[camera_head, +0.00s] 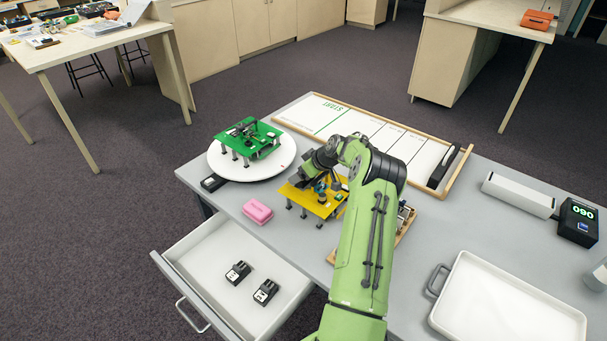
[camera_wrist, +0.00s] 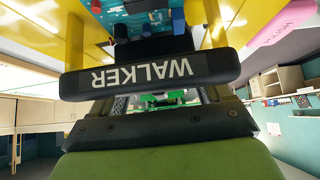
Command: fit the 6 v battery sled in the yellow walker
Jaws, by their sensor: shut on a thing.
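The yellow walker (camera_head: 317,203) stands on dark legs on the grey table, partly hidden by my arm; its yellow deck also shows in the wrist view (camera_wrist: 35,35). My gripper (camera_head: 303,181) is over its far left side, its fingertips hard to make out. In the wrist view, which is upside down, a black piece lettered WALKER (camera_wrist: 150,78) lies across my gripper, above the deck. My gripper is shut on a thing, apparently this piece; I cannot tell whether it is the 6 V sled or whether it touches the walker. Two black sleds (camera_head: 238,272) (camera_head: 265,291) lie in the open drawer, labels unreadable.
A green walker (camera_head: 248,139) stands on a white round stand (camera_head: 219,162). A pink block (camera_head: 258,211) lies left of the yellow walker. The open drawer (camera_head: 205,250) juts out at front left.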

